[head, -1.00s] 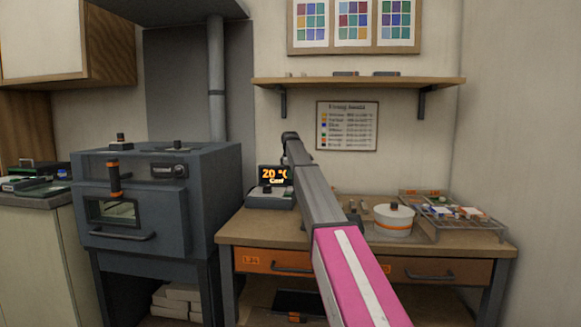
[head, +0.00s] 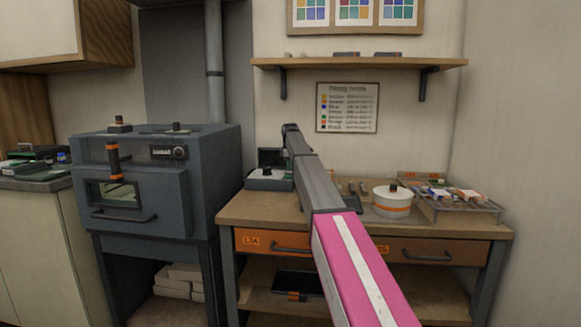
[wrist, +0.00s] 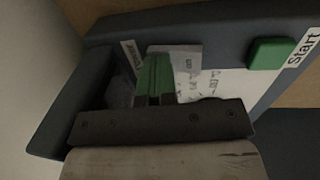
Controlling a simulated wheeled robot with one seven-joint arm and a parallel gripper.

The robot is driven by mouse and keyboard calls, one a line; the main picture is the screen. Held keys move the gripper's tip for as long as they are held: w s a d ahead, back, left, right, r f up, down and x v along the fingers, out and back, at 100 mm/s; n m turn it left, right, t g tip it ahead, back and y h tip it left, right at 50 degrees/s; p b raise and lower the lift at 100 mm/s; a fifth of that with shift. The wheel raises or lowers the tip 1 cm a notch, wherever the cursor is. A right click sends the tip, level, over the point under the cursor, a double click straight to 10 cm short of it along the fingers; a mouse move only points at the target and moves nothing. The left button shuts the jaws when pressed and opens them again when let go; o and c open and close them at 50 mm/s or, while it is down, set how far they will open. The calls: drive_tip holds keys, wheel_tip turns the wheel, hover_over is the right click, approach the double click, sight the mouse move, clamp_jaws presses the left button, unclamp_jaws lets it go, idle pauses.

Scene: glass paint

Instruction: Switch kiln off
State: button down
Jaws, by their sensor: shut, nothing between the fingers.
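The kiln (head: 212,178) is a blue-grey box on a dark stand at the left of the head view, its door closed. Its small controller (head: 268,181) sits on the left end of the workbench, and its screen (head: 270,157) is dark. In the wrist view the controller shows a green button (wrist: 270,54) labelled Start. Beside a partly readable label is a green part (wrist: 153,79), seemingly the power switch. My gripper (wrist: 160,120) is shut and empty, close to this green part; I cannot tell whether they touch. In the head view my arm hides the gripper.
The workbench (head: 340,222) also holds a white pot (head: 392,202) and a wire rack (head: 455,210) with small items at the right. A shelf (head: 360,63) and a firing chart (head: 347,107) are on the wall above.

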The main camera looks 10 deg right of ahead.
drive_tip(key=shift+s+f, duration=0.1)
drive_tip(key=shift+s+a, duration=0.2)
drive_tip(key=shift+s, duration=0.5)
drive_tip(key=shift+r, duration=0.2)
drive_tip(key=shift+r, duration=0.25)
wheel_tip(320, 180, up, 13)
drive_tip(key=s, duration=0.1)
drive_tip(key=shift+s+a+r, duration=0.2)
drive_tip(key=shift+s, duration=0.1)
